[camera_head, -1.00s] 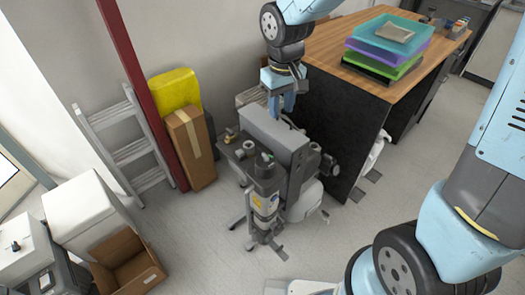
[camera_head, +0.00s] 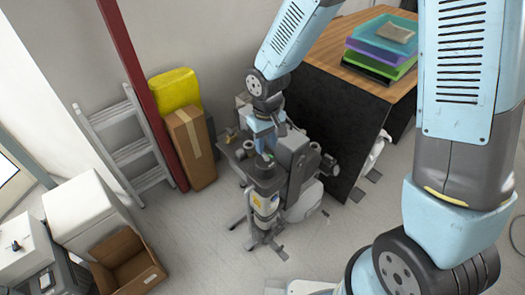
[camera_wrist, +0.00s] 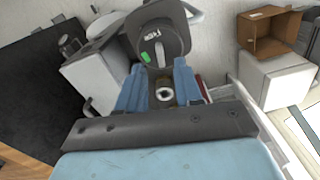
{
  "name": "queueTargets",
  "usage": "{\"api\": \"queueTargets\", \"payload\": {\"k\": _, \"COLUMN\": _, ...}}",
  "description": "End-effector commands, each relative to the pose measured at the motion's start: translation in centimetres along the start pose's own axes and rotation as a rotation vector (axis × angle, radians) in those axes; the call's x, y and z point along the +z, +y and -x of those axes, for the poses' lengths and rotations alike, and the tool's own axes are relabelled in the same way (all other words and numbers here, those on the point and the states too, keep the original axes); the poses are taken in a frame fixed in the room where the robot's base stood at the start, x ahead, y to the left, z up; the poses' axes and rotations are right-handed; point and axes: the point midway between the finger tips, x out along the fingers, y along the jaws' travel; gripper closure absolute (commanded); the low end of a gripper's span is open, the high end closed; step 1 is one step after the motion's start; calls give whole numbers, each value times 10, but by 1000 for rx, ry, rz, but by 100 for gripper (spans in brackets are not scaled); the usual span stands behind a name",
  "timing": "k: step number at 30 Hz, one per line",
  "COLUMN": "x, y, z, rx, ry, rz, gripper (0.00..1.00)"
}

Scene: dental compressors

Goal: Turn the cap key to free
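The compressor (camera_head: 297,160) stands on the floor beside the desk. In the wrist view, a dark round cap (camera_wrist: 172,38) carries small white lettering, hard to read, and a green mark (camera_wrist: 145,57) near its rim. Which part is the key I cannot tell. My gripper (camera_wrist: 160,66) is open, its two blue fingers apart, with the cap just beyond the fingertips. A small fitting with a pale ring (camera_wrist: 164,95) shows between the fingers, and I see no contact with it. In the head view my gripper (camera_head: 267,150) points down over the compressor's front part, hiding some of it.
A wooden-topped desk (camera_head: 330,60) with stacked trays (camera_head: 385,42) stands right of the compressor. A cardboard box (camera_head: 190,150), a yellow item (camera_head: 175,88), a red post (camera_head: 135,90) and a ladder (camera_head: 125,145) are left. An open carton (camera_head: 130,262) lies front left. Floor between is clear.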

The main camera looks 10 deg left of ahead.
Motion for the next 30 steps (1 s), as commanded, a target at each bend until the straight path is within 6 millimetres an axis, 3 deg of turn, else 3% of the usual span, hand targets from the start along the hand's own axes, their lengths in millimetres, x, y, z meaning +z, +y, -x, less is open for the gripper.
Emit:
{"api": "queueTargets", "payload": {"k": 3, "x": 1, "y": 0, "z": -18, "rx": -1, "ry": -3, "rz": 1, "gripper": 65}}
{"api": "queueTargets", "payload": {"k": 9, "x": 0, "y": 0, "z": -34, "rx": 0, "ry": -1, "rz": 1, "gripper": 65}}
{"api": "queueTargets", "payload": {"k": 21, "x": 0, "y": 0, "z": -40, "rx": 0, "ry": 1, "rz": -1, "gripper": 65}}
{"api": "queueTargets", "payload": {"k": 30, "x": 0, "y": 1, "z": -40, "rx": 0, "ry": 0, "rz": -1, "gripper": 93}}
